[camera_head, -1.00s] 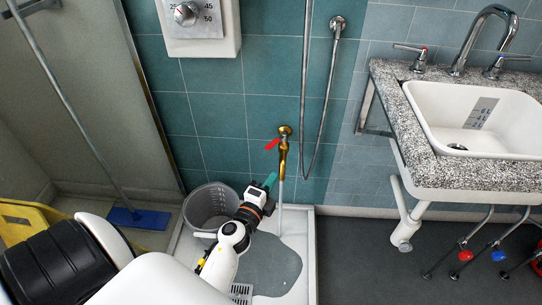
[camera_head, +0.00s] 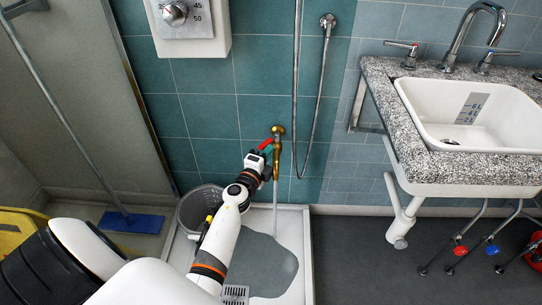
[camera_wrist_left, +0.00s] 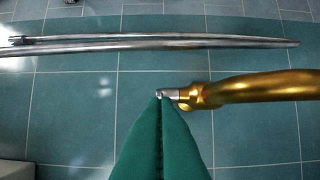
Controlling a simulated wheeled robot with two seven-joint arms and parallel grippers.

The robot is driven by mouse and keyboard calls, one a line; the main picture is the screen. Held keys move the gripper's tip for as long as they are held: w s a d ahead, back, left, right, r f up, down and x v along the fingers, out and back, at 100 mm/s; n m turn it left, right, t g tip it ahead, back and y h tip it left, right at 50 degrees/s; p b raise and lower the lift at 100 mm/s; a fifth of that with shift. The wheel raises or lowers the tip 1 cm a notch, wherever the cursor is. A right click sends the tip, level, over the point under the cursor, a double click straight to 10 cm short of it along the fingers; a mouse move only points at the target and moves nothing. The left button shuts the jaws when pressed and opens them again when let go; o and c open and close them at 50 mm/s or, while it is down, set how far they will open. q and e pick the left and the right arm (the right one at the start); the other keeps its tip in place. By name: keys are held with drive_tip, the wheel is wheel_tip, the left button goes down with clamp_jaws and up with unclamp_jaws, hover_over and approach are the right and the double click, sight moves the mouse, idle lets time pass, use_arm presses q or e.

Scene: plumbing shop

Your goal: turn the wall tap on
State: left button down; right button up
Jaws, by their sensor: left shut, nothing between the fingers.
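The wall tap (camera_head: 276,172) is a gold-coloured spout hanging from a round wall fitting (camera_head: 277,130), with a red lever (camera_head: 266,143) pointing left. A stream of water (camera_head: 275,215) falls below it. My left gripper (camera_head: 262,158) is just left of the spout, below the red lever, and partly covers that area. In the left wrist view the green fingertips (camera_wrist_left: 160,100) are shut and empty, close beside a small silver part (camera_wrist_left: 170,93) at the end of the gold tap (camera_wrist_left: 260,88). I cannot tell if they touch it. My right gripper is not in view.
A grey bucket (camera_head: 197,208) stands left of the stream in a white floor tray (camera_head: 303,245) with a puddle (camera_head: 260,265). A shower hose (camera_head: 324,75) hangs above right. A granite-topped sink (camera_head: 415,125) is at right.

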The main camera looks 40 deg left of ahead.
use_arm(q)
drive_tip(key=shift+a, duration=0.1)
drive_tip(key=shift+a+m+h, duration=0.6)
drive_tip(key=shift+a+h, duration=0.25)
drive_tip(key=shift+h, duration=0.15)
drive_tip(key=shift+s+d, duration=0.1)
drive_tip(key=shift+d, duration=0.05)
